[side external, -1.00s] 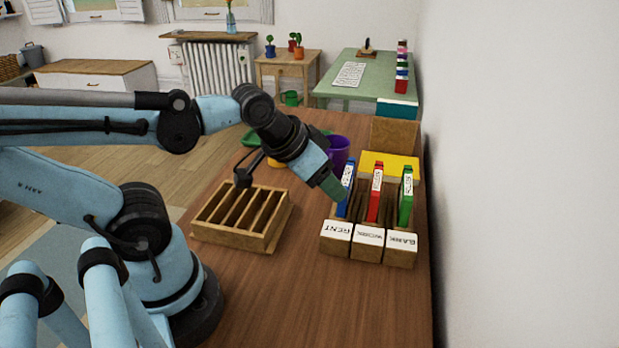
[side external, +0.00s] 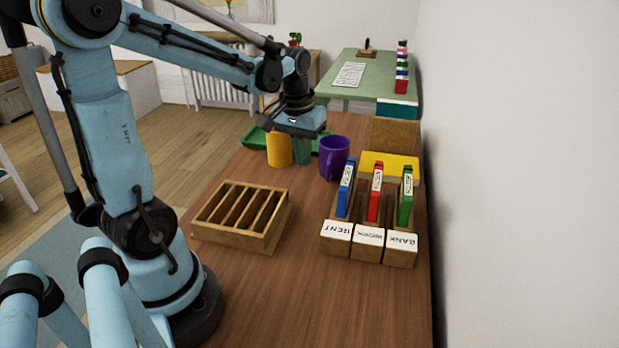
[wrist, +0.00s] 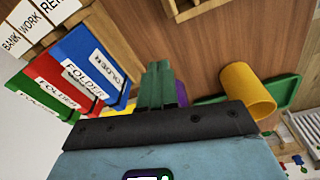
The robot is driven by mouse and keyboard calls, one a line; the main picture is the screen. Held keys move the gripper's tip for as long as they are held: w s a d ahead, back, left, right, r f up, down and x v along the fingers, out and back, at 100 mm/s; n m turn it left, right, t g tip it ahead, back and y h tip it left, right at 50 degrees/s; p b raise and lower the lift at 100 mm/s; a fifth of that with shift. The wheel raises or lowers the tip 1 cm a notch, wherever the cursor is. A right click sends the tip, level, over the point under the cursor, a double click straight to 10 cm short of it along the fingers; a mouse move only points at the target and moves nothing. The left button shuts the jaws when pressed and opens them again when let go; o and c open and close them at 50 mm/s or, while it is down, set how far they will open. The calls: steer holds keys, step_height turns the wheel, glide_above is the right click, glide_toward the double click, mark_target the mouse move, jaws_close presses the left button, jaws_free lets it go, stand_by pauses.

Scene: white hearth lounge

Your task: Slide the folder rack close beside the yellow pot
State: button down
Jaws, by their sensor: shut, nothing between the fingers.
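The yellow pot (side external: 279,149) stands upright at the far part of the brown table, by a green tray; it also shows in the wrist view (wrist: 248,92). An empty slotted wooden rack (side external: 262,239) sits nearer, left of the table's middle, apart from the pot; its edge shows at the top of the wrist view (wrist: 198,8). Another wooden holder, labelled RENT, WORK and BANK (side external: 367,251), stands at the right with blue, red and green folders. My gripper (side external: 302,158) is shut and empty, pointing down between the yellow pot and a purple mug. Its fingers are together in the wrist view (wrist: 156,88).
The purple mug (side external: 333,157) stands right of my gripper, and the green tray (side external: 254,137) lies behind the pot. A yellow box (side external: 392,165) is behind the folders. The wall bounds the right side. The table between the slotted rack and the pot is clear.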

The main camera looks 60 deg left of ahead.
mark_target(266, 202)
steer(key=a+f+n+g, duration=0.1)
steer(key=a, duration=0.1)
steer(key=s+a+f+n+h, duration=0.1)
steer(key=a+f, duration=0.1)
steer(key=a, duration=0.1)
steer(key=a+f+n+g, duration=0.1)
steer(key=a+f, duration=0.1)
steer(key=a, duration=0.1)
steer(key=shift+s+f+g+h, duration=0.1)
steer(key=shift+s+g+h, duration=0.05)
steer(key=shift+g+h, duration=0.15)
steer(key=s+d, duration=0.8)
steer(key=shift+s+d, duration=0.25)
steer(key=shift+d, duration=0.05)
steer(key=shift+w+a+f, duration=0.1)
steer(key=shift+f, duration=0.7)
